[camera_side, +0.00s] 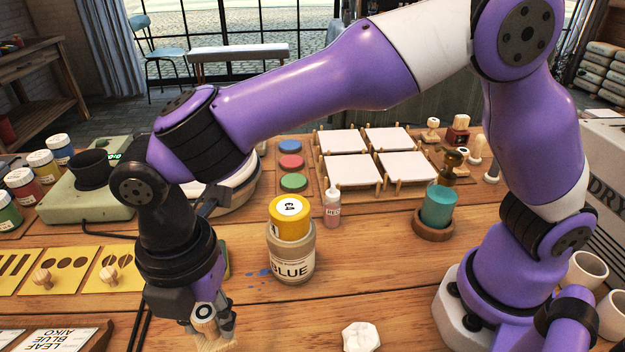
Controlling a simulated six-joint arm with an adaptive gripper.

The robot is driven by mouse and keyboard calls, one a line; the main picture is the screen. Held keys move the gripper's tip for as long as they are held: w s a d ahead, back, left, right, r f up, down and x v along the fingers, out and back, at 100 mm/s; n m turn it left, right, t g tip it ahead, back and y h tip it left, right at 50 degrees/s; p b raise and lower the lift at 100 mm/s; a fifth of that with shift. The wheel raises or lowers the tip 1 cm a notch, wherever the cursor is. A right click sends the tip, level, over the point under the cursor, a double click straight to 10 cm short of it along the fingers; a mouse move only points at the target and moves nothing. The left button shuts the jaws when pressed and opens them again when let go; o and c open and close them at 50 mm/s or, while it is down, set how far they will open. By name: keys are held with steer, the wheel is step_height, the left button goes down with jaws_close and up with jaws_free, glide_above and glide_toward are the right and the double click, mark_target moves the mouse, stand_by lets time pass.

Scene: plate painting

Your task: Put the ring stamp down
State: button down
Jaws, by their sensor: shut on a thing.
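My gripper (212,322) points down at the front left of the wooden table. Its fingers are shut around a small pale wooden piece with a dark ring on its round top, which I take to be the ring stamp (204,312). A pale block shows below the fingers near the bottom edge; I cannot tell whether it is part of the stamp or whether it touches the table.
A BLUE jar (291,260) with a yellow top stands right of my gripper. Yellow stencils (65,270) with wooden knobs lie left. White tiles on racks (352,170) stand behind. Bare table lies between cloth and teal cup (438,206).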

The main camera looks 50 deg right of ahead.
mark_target(216, 339)
steer(key=shift+f, duration=2.55)
steer(key=c, duration=0.6)
jaws_free()
steer(key=shift+f, duration=0.15)
